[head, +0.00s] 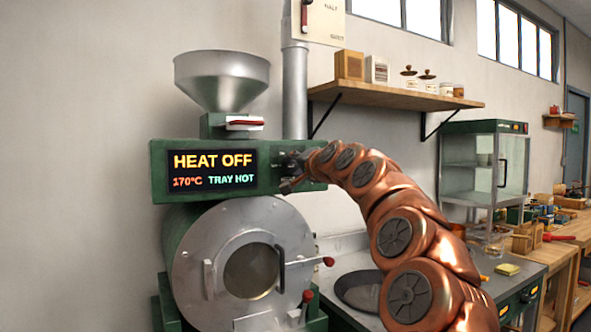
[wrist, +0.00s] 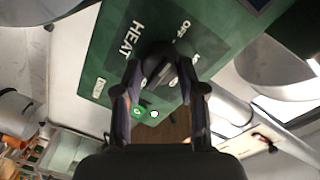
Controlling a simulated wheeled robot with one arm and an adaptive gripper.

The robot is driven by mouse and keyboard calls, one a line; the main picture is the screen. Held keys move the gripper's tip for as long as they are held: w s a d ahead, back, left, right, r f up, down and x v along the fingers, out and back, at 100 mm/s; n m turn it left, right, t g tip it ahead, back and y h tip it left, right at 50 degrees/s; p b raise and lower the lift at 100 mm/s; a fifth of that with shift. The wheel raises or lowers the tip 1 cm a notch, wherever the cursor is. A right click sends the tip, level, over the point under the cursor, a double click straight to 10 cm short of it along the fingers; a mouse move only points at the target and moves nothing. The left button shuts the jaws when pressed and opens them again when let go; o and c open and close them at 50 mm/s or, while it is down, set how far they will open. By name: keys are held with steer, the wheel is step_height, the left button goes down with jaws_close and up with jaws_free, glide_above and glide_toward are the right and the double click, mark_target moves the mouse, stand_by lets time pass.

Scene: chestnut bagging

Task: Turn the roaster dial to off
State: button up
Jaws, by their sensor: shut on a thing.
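The roaster (head: 235,255) is a green machine with a round grey metal front. Its display (head: 212,171) reads "HEAT OFF", "170°C" and "TRAY HOT". In the wrist view the black dial (wrist: 158,62) sits on a dark panel (wrist: 125,32) marked "HEAT" and "OFF". My gripper (wrist: 160,82) is shut on the dial, with one finger on each side. In the head view my gripper (head: 290,172) is at the right of the display, and it hides the dial there. The exact mark the dial points at is hard to read.
A hopper (head: 222,80) stands on top of the roaster, with a metal pipe (head: 295,90) behind. A wooden shelf (head: 395,95) with jars is at the right. Below is a counter with a dark pan (head: 360,290). A glass cabinet (head: 485,165) stands farther right.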

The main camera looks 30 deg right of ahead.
steer(key=shift+r, duration=0.1)
steer(key=o, duration=1.1)
steer(key=shift+o, duration=0.2)
steer(key=shift+s, duration=0.1)
steer(key=s+a, duration=0.1)
steer(key=s, duration=1)
steer(key=shift+s+a+r, duration=0.2)
steer(key=shift+s+r, duration=0.05)
steer(key=shift+s, duration=0.1)
